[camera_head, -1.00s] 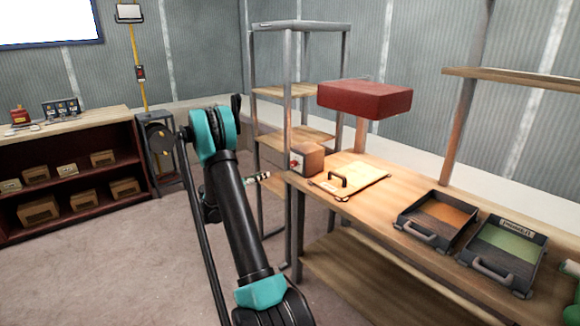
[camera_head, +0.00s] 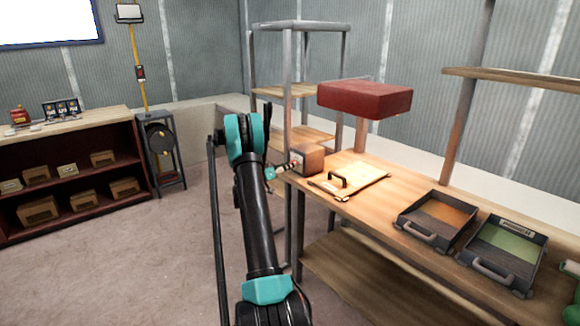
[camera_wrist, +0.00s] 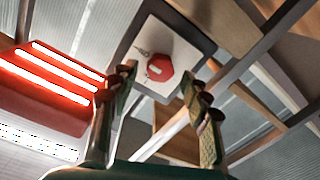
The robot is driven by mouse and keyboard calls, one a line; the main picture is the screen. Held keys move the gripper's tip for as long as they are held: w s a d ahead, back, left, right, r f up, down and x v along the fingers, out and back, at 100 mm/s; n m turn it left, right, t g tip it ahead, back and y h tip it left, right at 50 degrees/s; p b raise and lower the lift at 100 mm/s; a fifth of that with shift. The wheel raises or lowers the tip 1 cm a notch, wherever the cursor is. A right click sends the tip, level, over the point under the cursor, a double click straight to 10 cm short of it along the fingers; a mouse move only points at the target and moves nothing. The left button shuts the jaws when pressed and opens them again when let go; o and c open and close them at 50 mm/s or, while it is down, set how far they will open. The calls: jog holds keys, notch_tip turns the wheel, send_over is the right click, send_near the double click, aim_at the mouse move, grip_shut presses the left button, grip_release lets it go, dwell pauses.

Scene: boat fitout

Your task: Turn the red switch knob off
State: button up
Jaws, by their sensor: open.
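The red switch knob (camera_wrist: 160,68) shows in the wrist view on the pale face of a switch box (camera_wrist: 178,40), with a light bar mark across it. My gripper (camera_wrist: 165,82) is open, with one finger left of the knob and the other to its right and lower in the picture. Whether a finger touches the knob, I cannot tell. In the head view the brown switch box (camera_head: 313,160) stands at the left end of the workbench. My gripper (camera_head: 292,166) is close in front of its left face and hides the knob there.
A red lamp hood (camera_head: 365,100) hangs over the bench (camera_head: 385,208); it glows in the wrist view (camera_wrist: 50,90). A metal shelf rack (camera_head: 287,60) stands beside the box. A handled board (camera_head: 365,182) and two trays (camera_head: 408,218) (camera_head: 470,240) lie on the bench.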

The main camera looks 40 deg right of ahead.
jog(key=shift+w+d, duration=0.1)
jog(key=shift+d, duration=0.85)
grip_shut()
